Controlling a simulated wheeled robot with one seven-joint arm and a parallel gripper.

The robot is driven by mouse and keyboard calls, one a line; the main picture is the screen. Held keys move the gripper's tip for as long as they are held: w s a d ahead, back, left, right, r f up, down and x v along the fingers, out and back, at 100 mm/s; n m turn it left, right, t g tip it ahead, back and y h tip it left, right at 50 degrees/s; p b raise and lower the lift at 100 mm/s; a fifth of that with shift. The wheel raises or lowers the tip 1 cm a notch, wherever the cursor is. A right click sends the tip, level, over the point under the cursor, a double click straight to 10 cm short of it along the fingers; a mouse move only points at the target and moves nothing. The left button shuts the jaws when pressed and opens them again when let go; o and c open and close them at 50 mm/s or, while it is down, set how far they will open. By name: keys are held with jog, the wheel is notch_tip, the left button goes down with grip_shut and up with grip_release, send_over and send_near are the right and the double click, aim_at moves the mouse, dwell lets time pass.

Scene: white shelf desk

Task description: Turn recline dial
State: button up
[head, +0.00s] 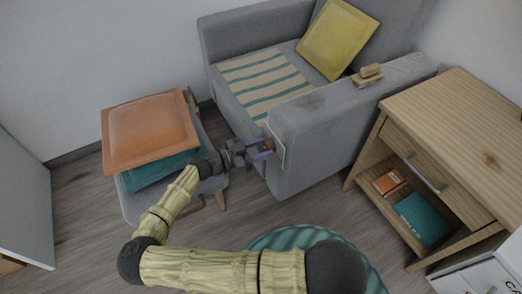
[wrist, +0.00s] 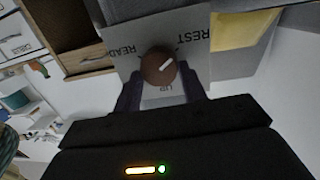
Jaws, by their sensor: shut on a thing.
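The recline dial is a round brown knob (wrist: 158,67) with a white pointer mark, on a light plate (wrist: 190,38) lettered REST, READ and UP. In the wrist view the letters appear upside down, and the pointer slants toward the REST side. My gripper (wrist: 160,90) has its two dark fingers on either side of the knob and is shut on it. In the head view my gripper (head: 264,149) is at the front end of the grey armchair's (head: 310,150) near armrest. The knob (head: 269,144) shows there as a small brown spot between the fingers, partly hidden.
An orange cushion (head: 150,130) and teal cloth lie on a grey stool at left. A wooden side table (head: 450,110) with a book shelf stands at right. A wooden object (head: 368,75) rests on the armrest. A teal ribbed item lies on the floor below my arm.

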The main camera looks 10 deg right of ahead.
jog(key=shift+f+m, duration=0.15)
jog(key=shift+m, duration=0.35)
jog(key=o, duration=1)
jog(key=shift+c, duration=0.2)
jog(key=shift+a, duration=0.1)
jog(key=p+v, duration=0.2)
jog(key=v, duration=1.5)
jog(key=shift+p, duration=0.4)
